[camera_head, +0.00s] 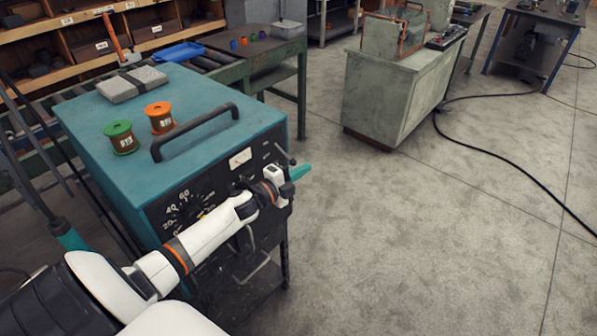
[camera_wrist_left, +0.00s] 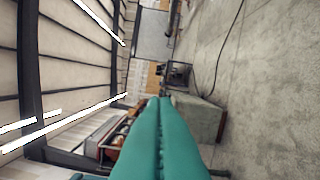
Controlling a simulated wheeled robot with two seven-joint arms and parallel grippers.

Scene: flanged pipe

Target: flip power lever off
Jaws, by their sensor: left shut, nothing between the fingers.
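The teal power unit (camera_head: 215,115) stands at the left in the head view, its black front panel (camera_head: 180,208) carrying a numbered dial and a small white meter. A small dark lever (camera_head: 284,153) with a rounded end sticks out near the panel's upper right. My left gripper (camera_head: 301,172) is shut and empty, its teal fingers just below and right of that lever. I cannot tell whether they touch it. My left arm covers part of the panel. In the left wrist view the closed fingers (camera_wrist_left: 160,105) fill the lower middle, and no lever shows there. My right gripper is out of view.
On the unit's top are a black handle (camera_head: 193,130), a green spool (camera_head: 121,137), an orange spool (camera_head: 160,117) and a grey block (camera_head: 132,84). A grey cabinet (camera_head: 395,95) stands at the back. The floor (camera_head: 430,235) to the right is clear except for a black cable (camera_head: 500,157).

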